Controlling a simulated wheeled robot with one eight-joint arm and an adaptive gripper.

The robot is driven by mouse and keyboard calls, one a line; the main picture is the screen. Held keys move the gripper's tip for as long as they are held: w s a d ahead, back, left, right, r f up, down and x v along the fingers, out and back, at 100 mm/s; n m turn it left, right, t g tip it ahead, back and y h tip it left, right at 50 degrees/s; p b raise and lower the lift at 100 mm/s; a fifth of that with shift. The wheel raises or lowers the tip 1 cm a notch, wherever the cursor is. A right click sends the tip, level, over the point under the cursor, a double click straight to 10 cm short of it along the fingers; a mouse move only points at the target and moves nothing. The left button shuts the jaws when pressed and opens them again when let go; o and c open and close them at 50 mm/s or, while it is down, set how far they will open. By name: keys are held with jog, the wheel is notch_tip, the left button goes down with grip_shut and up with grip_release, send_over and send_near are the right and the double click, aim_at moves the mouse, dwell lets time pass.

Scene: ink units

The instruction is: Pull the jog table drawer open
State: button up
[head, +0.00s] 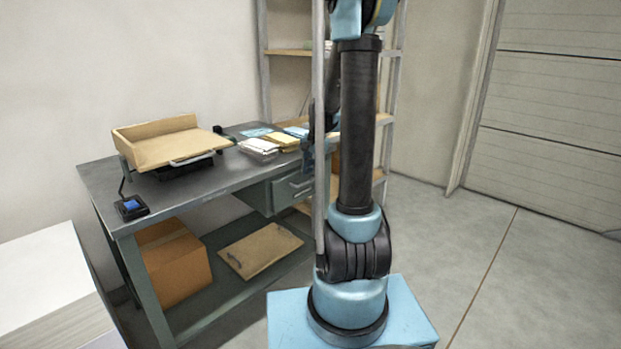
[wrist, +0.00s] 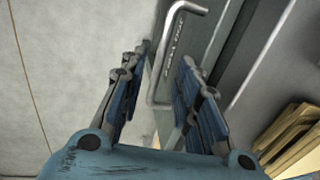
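The jog table (head: 215,190) is a dark grey metal bench on the left in the head view. Its grey-green drawer (head: 286,192) hangs under the top's right end and looks shut; my arm hides part of it. In the wrist view the drawer front (wrist: 188,48) carries a grey bar handle (wrist: 160,70). My gripper (wrist: 163,57) is open, its two blue-padded fingers apart with the handle showing between them. A gap shows beside the handle, and I cannot tell whether either finger touches it. In the head view my gripper is mostly hidden behind my arm.
A tan tray (head: 165,148) on a stand, a blue-button switch (head: 131,207) and paper stacks (head: 262,147) are on the tabletop. Floor (head: 480,260) to the right is clear.

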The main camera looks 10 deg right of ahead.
jog(key=shift+w+a+f, duration=0.1)
jog(key=shift+f, duration=0.5)
jog(key=shift+w+a+f, duration=0.1)
jog(key=shift+f, duration=0.45)
grip_shut()
jog(key=shift+s+d, duration=0.15)
